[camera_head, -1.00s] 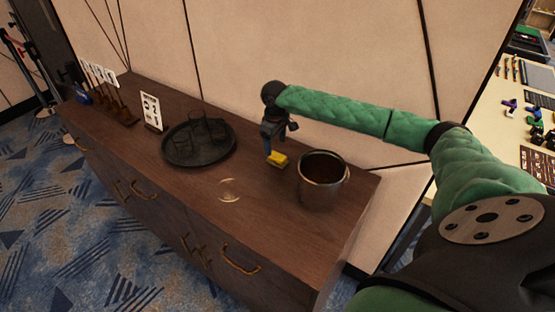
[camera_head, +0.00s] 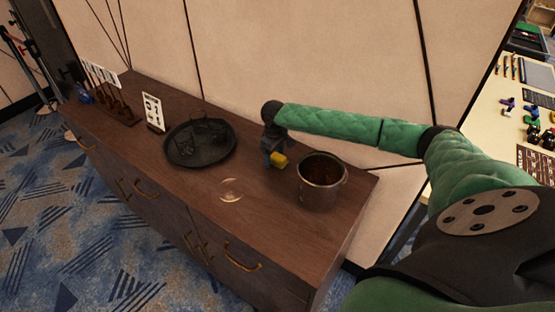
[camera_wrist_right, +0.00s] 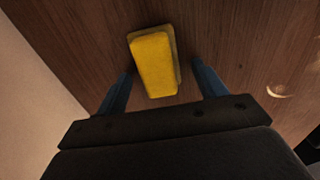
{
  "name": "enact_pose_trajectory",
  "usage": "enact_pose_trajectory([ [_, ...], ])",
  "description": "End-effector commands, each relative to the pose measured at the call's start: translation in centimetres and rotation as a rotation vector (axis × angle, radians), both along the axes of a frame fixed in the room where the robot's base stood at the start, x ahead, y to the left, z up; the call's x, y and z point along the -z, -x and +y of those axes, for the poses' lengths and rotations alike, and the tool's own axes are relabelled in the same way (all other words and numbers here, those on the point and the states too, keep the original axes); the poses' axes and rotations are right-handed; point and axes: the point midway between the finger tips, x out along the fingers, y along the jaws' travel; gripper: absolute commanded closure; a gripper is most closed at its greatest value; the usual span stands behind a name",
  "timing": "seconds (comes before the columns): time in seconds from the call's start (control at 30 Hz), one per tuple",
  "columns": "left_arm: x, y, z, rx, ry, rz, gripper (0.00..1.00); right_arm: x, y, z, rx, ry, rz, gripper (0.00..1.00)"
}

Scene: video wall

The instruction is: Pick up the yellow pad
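The yellow pad (camera_head: 279,160) sits on the dark wooden cabinet top, left of the metal bucket. My right gripper (camera_head: 272,155) points down at the pad and partly hides it in the head view. In the right wrist view, the yellow pad (camera_wrist_right: 154,62) lies between the two blue fingers of my right gripper (camera_wrist_right: 162,70). The fingers are spread, with a gap visible on each side of the pad. My left gripper is in neither view.
A metal bucket (camera_head: 322,184) stands close to the right of the pad. A dark round tray (camera_head: 190,160) holding dark glasses is to the left, with a white sign (camera_head: 152,113) behind it. The wall (camera_head: 300,60) rises behind the cabinet (camera_head: 270,220). The front middle of the top is mostly clear.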

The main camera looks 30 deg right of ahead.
Motion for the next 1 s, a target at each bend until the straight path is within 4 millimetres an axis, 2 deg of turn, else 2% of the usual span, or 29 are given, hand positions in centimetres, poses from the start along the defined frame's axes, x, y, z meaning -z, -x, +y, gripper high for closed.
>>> enact_pose_trajectory([
  [0.03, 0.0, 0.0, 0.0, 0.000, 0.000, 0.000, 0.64, 0.0, 0.0, 0.0, 0.000, 0.000, 0.000, 0.39],
  [0.23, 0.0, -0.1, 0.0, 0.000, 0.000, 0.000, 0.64, 0.0, 0.0, 0.0, 0.000, 0.000, 0.000, 0.77],
  [0.5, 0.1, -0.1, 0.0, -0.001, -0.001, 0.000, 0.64, -0.1, 0.0, 0.0, 0.000, 0.000, -0.001, 0.78],
  [0.63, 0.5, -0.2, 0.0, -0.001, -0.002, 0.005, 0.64, -1.0, -0.1, -0.1, 0.001, 0.001, -0.001, 0.78],
  [0.8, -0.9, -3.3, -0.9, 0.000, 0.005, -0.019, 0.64, -3.7, -0.1, 0.0, 0.000, -0.001, -0.004, 0.78],
  [1.0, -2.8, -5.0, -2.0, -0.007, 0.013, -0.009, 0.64, -7.0, -0.1, 0.0, 0.000, 0.000, -0.003, 0.78],
])
